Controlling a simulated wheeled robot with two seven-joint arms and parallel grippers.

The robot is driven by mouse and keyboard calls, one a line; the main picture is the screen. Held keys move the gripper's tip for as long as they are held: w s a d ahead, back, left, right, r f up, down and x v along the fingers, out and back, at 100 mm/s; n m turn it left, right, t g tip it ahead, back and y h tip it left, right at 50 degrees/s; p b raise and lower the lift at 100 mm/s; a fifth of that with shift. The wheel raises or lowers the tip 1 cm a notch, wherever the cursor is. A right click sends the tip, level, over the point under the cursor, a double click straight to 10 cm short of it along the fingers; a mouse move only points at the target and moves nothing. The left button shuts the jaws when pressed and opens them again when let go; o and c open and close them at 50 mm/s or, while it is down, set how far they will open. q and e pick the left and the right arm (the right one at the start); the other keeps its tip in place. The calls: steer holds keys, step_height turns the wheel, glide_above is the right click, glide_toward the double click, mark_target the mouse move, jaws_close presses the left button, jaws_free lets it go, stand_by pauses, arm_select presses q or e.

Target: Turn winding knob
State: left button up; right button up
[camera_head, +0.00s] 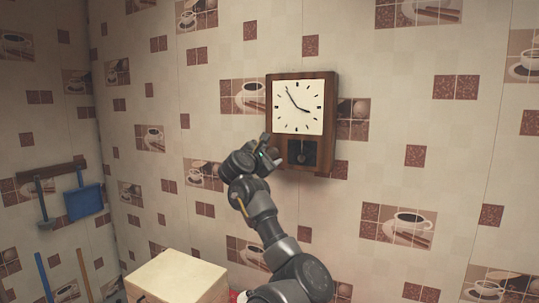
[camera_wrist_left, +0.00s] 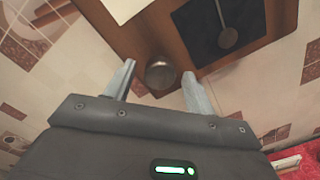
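A wooden wall clock (camera_head: 331,125) with a cream square dial (camera_head: 298,107) hangs on the tiled wall. A pendulum (camera_head: 302,155) shows in the dark window under the dial. My left gripper (camera_head: 270,147) is at the clock's lower left. In the left wrist view the clock's wooden front (camera_wrist_left: 140,28) fills the top, and the round metal winding knob (camera_wrist_left: 160,75) stands out between the two fingers of my left gripper (camera_wrist_left: 158,88). The fingers are open, with a gap on each side of the knob. In the head view the arm hides the knob. My right gripper is not in view.
A pale box (camera_head: 178,277) stands below at the lower left. A rack (camera_head: 50,170) on the left wall holds a blue dustpan (camera_head: 83,200) and a hammer-like tool. Long handles lean below it. The wall right of the clock is clear.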

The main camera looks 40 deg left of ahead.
arm_select(q)
steer(key=c, duration=0.9)
steer(key=shift+f+m+b, duration=0.2)
steer(key=shift+m+b, duration=0.7)
steer(key=shift+b, duration=0.3)
steer(key=m+b, duration=0.8)
steer(key=m, duration=0.1)
steer(key=shift+m, duration=0.3)
steer(key=m+b, duration=0.1)
steer(key=m, duration=0.2)
steer(key=shift+r+g+y+b, duration=0.1)
steer(key=shift+g+y+b, duration=0.2)
steer(key=shift+b, duration=0.05)
steer(key=shift+r+m+b, duration=0.15)
steer(key=shift+m+b, duration=0.45)
steer(key=shift+m, duration=0.8)
